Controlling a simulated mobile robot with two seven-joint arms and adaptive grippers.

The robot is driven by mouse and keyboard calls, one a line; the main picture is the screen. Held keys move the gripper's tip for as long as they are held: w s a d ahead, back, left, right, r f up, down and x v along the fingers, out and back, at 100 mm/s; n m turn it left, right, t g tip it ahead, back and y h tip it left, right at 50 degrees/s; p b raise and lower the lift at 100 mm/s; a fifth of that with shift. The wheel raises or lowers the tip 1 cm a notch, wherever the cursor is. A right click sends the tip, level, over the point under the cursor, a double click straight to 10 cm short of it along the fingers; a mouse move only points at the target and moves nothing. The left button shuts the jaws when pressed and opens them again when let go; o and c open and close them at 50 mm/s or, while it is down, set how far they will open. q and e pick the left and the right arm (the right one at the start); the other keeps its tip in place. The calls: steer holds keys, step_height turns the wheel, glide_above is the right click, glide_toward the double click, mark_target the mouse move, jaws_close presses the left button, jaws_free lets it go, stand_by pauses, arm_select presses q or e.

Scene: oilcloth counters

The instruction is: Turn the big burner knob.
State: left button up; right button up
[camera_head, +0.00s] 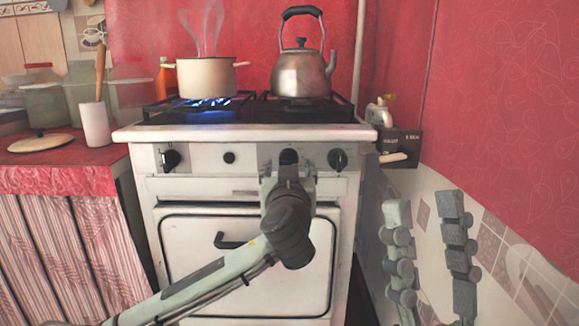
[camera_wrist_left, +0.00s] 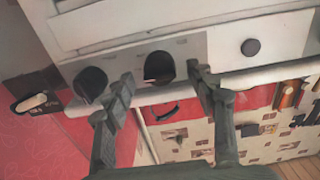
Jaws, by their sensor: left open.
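A white stove (camera_head: 195,185) has a row of dark knobs on its front panel. One dark knob (camera_head: 288,157) sits directly beyond my left gripper (camera_head: 287,168), partly covered by it. In the left wrist view this knob (camera_wrist_left: 158,67) lies between the two open fingers of the gripper (camera_wrist_left: 160,78), with gaps on both sides. A similar knob (camera_head: 338,159) is just to its right, and a small round knob (camera_head: 229,157) to its left. Another larger knob (camera_head: 171,158) is at the far left. My right gripper (camera_head: 424,204) is open and empty, low at the right.
A kettle (camera_head: 302,75) and a white pot (camera_head: 207,77) stand on the stove; blue flames (camera_head: 210,112) burn under the pot. A white rail (camera_wrist_left: 245,76) runs along the panel near the fingers. A red wall (camera_head: 500,120) closes off the right.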

arm_select(q)
steer(key=shift+w, duration=1.2)
